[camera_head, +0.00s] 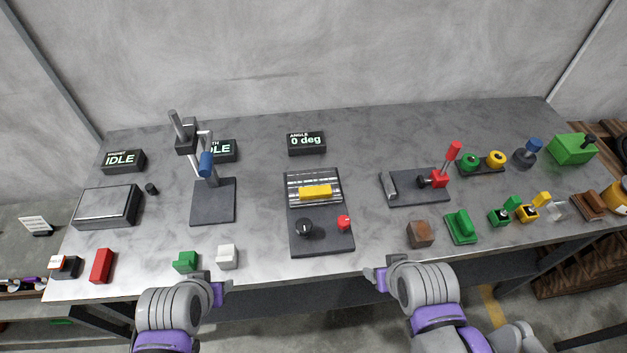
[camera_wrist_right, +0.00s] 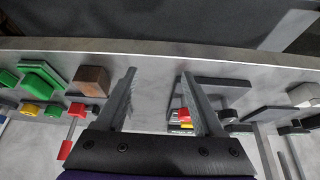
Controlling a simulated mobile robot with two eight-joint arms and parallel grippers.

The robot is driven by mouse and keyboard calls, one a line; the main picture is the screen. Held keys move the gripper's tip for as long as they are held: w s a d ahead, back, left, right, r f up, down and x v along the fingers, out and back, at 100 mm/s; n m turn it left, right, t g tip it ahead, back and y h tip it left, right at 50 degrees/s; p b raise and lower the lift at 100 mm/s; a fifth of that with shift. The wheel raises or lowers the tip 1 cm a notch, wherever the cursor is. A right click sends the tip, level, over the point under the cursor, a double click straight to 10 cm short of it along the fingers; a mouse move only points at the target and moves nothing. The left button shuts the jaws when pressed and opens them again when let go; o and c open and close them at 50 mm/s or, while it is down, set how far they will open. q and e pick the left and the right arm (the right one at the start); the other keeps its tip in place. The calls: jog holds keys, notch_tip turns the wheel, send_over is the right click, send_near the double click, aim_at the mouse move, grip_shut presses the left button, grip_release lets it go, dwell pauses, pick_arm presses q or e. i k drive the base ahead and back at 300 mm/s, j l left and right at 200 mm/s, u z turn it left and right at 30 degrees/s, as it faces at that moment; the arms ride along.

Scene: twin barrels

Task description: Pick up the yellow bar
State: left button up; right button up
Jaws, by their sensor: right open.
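The yellow bar (camera_head: 316,192) lies across a ribbed silver bed on a dark fixture plate (camera_head: 320,238) at the middle of the table. A black knob (camera_head: 304,228) and a red knob (camera_head: 344,223) stand in front of it. My right gripper (camera_head: 372,274) is at the table's front edge, right of and nearer than the fixture. In the right wrist view my right gripper (camera_wrist_right: 158,74) is open and empty, and a bit of the yellow bar (camera_wrist_right: 186,123) shows beside a finger, partly hidden. My left gripper (camera_head: 226,287) is at the front edge on the left; its fingers are unclear.
A white block (camera_head: 228,257) and a green block (camera_head: 186,262) sit near my left gripper. A brown cube (camera_head: 420,234) and a green part (camera_head: 461,226) sit right of the fixture. A lever plate (camera_head: 415,187) and an angle display (camera_head: 306,143) stand farther back.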

aim_at(308, 193)
jog(key=u, duration=1.25)
jog(key=k+l+u, duration=0.45)
jog(key=k, duration=0.25)
jog(key=k+l, duration=0.1)
jog(key=l, duration=0.25)
jog(key=i, duration=0.15)
